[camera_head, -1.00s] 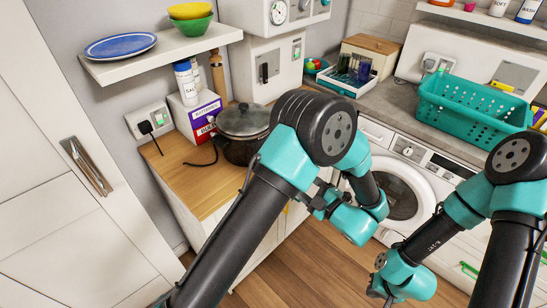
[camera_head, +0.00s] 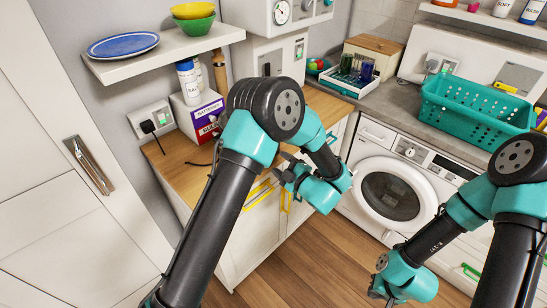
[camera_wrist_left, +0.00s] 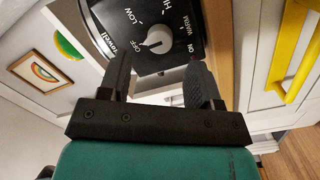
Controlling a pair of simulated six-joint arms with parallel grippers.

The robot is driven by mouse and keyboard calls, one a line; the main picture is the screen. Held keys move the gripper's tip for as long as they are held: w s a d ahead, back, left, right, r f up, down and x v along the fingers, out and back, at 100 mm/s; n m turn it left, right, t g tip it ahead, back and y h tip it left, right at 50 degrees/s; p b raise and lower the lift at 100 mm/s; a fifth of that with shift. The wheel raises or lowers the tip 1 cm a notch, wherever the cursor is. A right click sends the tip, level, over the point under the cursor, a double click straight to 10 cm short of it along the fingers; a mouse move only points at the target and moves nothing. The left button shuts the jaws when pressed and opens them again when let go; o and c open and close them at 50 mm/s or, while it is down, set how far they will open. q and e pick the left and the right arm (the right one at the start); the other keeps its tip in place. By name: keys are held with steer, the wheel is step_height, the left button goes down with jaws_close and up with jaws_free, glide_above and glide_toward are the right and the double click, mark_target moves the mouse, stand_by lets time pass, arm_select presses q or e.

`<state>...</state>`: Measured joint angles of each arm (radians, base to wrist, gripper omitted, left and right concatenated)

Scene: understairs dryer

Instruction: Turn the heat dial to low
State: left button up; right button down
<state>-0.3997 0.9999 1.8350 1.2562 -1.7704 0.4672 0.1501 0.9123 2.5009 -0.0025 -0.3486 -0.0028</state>
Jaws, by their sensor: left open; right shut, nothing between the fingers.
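The heat dial (camera_wrist_left: 159,39) is a pale knob on a black panel (camera_wrist_left: 180,14) in the left wrist view. White labels OFF, LOW, HI, WARM and ON surround it, and the knob's pointer appears to face OFF. My left gripper (camera_wrist_left: 158,66) is open, with its fingers apart on either side below the dial. The knob lies beyond the fingertips, and I cannot tell whether they touch it. In the head view, my left gripper (camera_head: 287,175) is in front of the worktop, and my arm hides the cooker. My right gripper (camera_head: 376,290) is shut and empty at the lower right.
A wooden worktop (camera_head: 172,158) bears a purple-and-white box (camera_head: 206,122). Yellow handles (camera_head: 259,192) are on the cabinet below. A white washing machine (camera_head: 365,150) and a teal basket (camera_head: 475,109) are to the right. The wooden floor in front is clear.

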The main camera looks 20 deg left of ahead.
arm_select(q)
steer(key=shift+x, duration=2.25)
steer(key=c, duration=0.9)
